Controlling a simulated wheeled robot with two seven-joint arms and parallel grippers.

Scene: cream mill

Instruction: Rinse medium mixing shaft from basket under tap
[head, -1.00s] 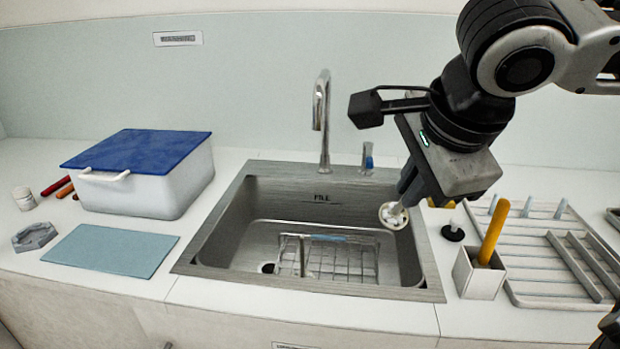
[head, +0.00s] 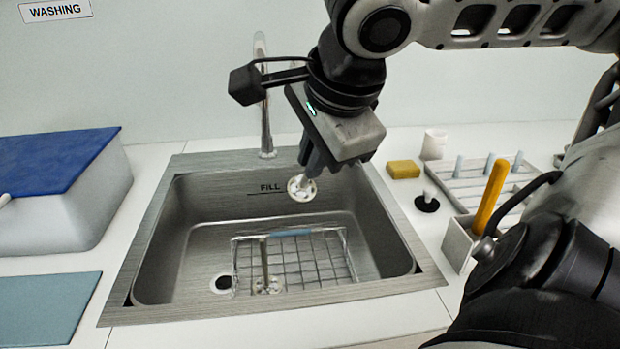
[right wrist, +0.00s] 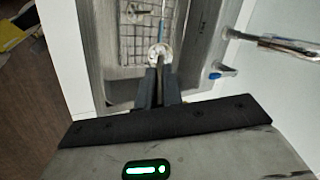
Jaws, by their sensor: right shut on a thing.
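My right gripper (head: 316,165) is shut on a mixing shaft with a round, white, perforated head (head: 301,188). It holds the shaft head-down above the sink (head: 190,215), towards its back wall. The shaft's upper part is hidden between the fingers. The head also shows beyond the fingertips in the right wrist view (right wrist: 160,52). The chrome tap (head: 265,135) stands behind the sink, partly hidden by my wrist, left of the held head. My left gripper is not in view.
A white bin with a blue lid (head: 55,160) and a blue-green mat (head: 50,305) lie left of the sink. On the right are a yellow sponge (head: 403,169), a black-based stopper (head: 427,203), a holder with a yellow handle (head: 491,190) and a drying rack (head: 465,190).

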